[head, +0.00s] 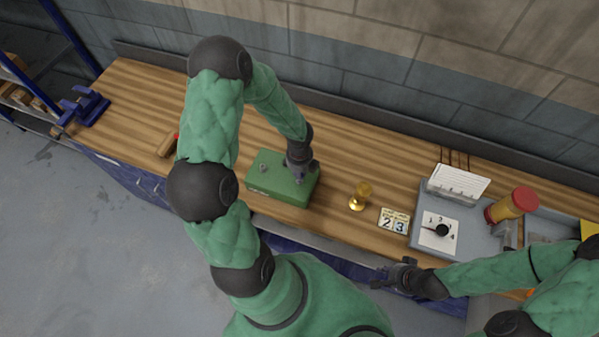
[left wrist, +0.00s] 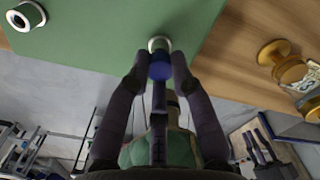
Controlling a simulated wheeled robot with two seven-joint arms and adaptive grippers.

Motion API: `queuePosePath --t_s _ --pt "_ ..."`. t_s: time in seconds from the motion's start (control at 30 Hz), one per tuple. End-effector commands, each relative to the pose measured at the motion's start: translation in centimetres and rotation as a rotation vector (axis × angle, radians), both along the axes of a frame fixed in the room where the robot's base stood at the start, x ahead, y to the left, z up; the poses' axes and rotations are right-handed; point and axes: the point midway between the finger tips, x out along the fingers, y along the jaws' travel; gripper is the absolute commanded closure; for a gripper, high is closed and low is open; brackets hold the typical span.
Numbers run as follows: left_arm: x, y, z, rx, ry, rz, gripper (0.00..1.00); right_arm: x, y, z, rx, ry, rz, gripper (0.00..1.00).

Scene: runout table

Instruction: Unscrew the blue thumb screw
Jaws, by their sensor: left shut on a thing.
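A green box (head: 268,186) sits on the wooden table, below my left gripper (head: 301,177). In the left wrist view, the blue thumb screw (left wrist: 160,69) stands at a pale round collar (left wrist: 159,44) on the box's green face (left wrist: 110,28). My left gripper (left wrist: 160,75) is shut on the blue screw, a finger on each side. In the head view the gripper hides the screw. My right gripper (head: 379,277) is off the table's front edge, its fingers apart and empty.
Farther right are a grey dial panel (head: 465,240) and a red-capped jar (head: 512,206). A blue clamp (head: 86,106) is far left.

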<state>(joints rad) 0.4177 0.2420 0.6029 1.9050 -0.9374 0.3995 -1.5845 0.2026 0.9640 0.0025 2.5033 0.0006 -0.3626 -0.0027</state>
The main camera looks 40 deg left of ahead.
Motion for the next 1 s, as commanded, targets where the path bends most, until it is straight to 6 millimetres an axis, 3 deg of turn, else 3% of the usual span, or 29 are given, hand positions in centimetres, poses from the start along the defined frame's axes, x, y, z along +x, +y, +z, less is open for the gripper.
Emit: queuePosePath --t_s 0.13,0.4,0.77,1.0 --pt "0.1 0.0 -0.1 0.0 -0.002 0.056 1.0 0.0 0.0 -0.6 0.0 0.0 0.0 0.7" --pt "0.1 0.0 -0.2 0.0 -0.002 0.366 1.0 0.0 0.0 -2.7 0.0 0.0 0.0 0.7" --pt "0.0 0.0 0.0 0.0 -0.001 0.41 1.0 0.0 0.0 -2.7 0.0 0.0 0.0 0.7" --pt "0.1 0.0 -0.3 0.001 -0.004 0.659 1.0 0.0 0.0 -5.0 0.0 0.0 0.0 0.7"
